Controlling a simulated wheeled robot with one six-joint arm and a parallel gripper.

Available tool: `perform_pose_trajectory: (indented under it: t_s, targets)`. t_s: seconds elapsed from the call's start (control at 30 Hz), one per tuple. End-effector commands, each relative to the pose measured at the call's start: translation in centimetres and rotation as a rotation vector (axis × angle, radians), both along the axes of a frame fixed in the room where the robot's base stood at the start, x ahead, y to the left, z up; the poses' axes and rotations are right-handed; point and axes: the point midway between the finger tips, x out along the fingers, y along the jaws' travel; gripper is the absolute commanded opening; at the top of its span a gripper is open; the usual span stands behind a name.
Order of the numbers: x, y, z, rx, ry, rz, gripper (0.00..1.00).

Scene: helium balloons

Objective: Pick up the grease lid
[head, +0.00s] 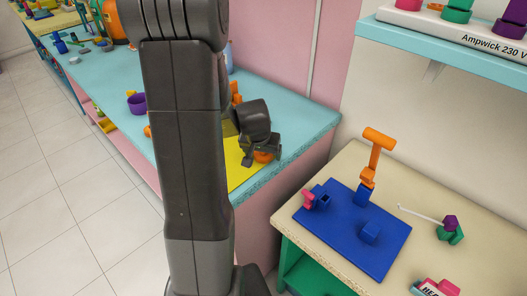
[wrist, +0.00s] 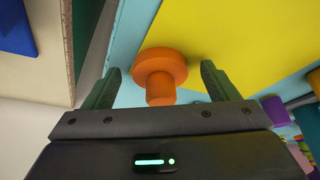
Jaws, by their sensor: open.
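An orange lid (wrist: 158,66) with a round disc and a short stubby knob lies on the blue counter at the edge of a yellow sheet in the wrist view. I take it to be the grease lid. It also shows in the head view (head: 263,156), partly hidden by my gripper. My gripper (wrist: 160,73) is open, with one green finger on each side of the lid and visible gaps between. The knob points toward my gripper's palm. In the head view my gripper (head: 261,154) is right over the lid.
The yellow sheet (head: 239,174) lies on the blue counter (head: 285,118). A purple bowl (head: 137,103) and other items stand farther along it. At right, a beige table (head: 330,182) holds a blue board (head: 375,255) with an upright orange part (head: 374,155). A shelf (head: 445,45) hangs above.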

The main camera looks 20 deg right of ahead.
Motion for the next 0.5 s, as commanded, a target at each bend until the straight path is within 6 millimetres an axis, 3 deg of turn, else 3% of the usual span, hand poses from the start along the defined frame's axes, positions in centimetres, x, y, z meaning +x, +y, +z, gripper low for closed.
perform_pose_trajectory:
  t_s: [0.07,0.2,0.3,0.5]
  targets:
    - [0.00,0.00,0.01,0.000,0.000,0.000,0.77]
    - [-0.01,0.00,0.02,0.000,0.000,0.000,0.49]
    - [-0.01,0.00,0.02,0.000,0.000,0.000,0.34]
    - [-0.01,0.00,0.02,0.000,0.000,0.000,0.34]
